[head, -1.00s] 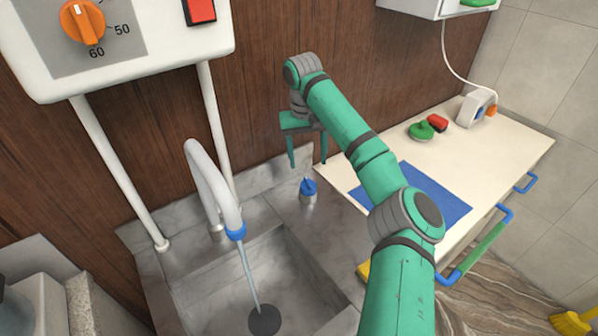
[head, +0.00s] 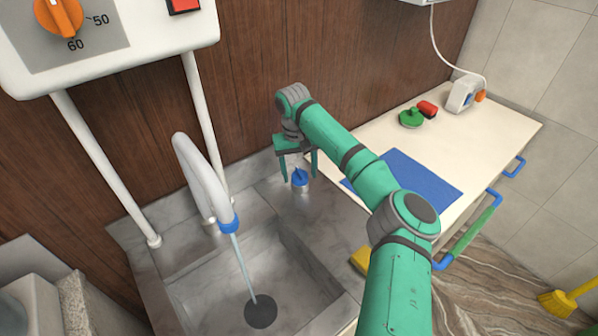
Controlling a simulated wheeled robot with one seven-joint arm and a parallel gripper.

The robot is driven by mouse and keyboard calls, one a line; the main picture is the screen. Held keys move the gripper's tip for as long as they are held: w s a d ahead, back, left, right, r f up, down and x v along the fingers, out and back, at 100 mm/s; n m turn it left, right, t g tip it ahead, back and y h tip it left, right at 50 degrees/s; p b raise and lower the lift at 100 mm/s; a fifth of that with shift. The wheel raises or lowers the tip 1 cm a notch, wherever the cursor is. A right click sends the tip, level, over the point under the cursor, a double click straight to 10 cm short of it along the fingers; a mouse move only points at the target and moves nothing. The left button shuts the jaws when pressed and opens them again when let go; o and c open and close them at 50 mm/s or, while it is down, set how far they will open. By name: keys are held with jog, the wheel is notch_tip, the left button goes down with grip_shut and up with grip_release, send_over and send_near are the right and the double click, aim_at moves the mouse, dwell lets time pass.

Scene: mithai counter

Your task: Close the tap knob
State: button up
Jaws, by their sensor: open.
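The tap knob (head: 300,178) is a small blue-topped knob on a metal base, on the grey marble sink top right of the spout. The white curved tap (head: 203,180) has a blue collar, and a stream of water (head: 244,268) runs from it into the sink. My gripper (head: 299,176) is green and points down at the knob. Its fingers are open, one on the left and one on the right of the knob. I cannot tell whether either finger touches it.
The grey sink basin (head: 205,292) lies left of the knob, with a dark drain (head: 261,311). A white counter (head: 478,148) at right holds a blue mat (head: 425,182), a green-handled object (head: 411,118) and a red one. A water heater (head: 120,52) hangs upper left.

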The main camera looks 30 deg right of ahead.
jog(key=shift+c, duration=0.2)
jog(key=c, duration=1)
jog(key=shift+n, duration=1.7)
jog(key=o, duration=1)
